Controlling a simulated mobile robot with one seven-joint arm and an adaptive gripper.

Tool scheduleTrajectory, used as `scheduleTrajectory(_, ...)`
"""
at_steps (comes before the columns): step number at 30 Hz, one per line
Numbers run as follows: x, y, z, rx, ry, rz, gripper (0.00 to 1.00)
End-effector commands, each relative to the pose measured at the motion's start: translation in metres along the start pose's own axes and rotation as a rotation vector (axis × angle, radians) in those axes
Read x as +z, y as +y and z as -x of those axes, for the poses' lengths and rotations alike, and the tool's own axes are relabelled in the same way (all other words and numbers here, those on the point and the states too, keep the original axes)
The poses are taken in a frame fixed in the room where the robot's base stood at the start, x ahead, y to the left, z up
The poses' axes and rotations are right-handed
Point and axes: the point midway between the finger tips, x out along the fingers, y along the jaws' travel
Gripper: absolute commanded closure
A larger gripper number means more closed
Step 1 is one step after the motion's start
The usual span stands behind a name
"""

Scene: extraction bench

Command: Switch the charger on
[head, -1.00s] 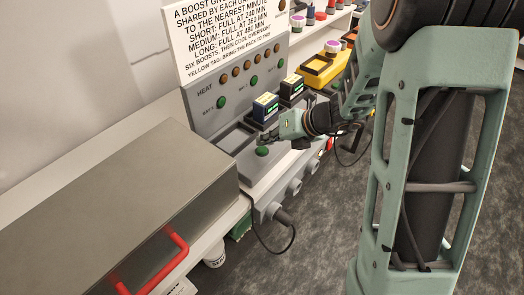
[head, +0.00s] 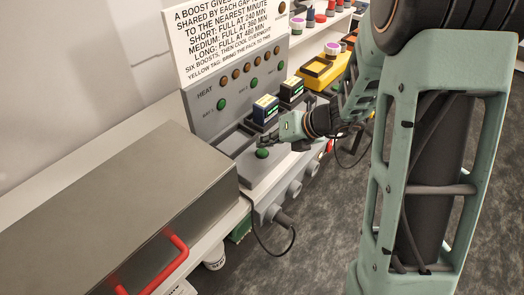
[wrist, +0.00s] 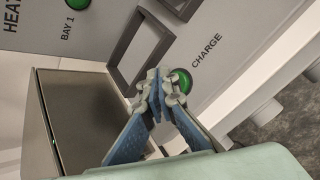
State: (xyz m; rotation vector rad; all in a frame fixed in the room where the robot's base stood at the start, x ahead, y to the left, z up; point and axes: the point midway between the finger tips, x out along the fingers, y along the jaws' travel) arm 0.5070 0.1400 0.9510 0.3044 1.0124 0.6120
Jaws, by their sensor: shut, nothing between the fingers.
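The charger (head: 222,150) is a grey unit on the bench with a sloped panel and a flat front deck. A green round button (head: 262,154) sits on its deck; in the wrist view the green button (wrist: 179,81) is beside the word CHARGE. My gripper (head: 263,142) is shut and empty, its tips just above and beside this button. In the wrist view my fingertips (wrist: 160,82) meet just left of the button and partly overlap its edge; I cannot tell if they touch it. The button's pressed state is unclear.
Two battery packs, one blue (head: 265,109) and one dark (head: 291,89), stand in bays behind my gripper. An empty bay frame (wrist: 140,48) lies beside the button. A large metal box (head: 120,205) with a red handle (head: 165,262) is at left. A yellow unit (head: 318,71) stands beyond.

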Motion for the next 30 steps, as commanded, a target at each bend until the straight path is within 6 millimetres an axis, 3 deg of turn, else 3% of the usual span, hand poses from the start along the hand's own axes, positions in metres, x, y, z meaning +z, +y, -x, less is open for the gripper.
scheduleTrajectory(30, -0.0059, -0.0057, -0.0080, 0.000, 0.000, 0.000, 1.00)
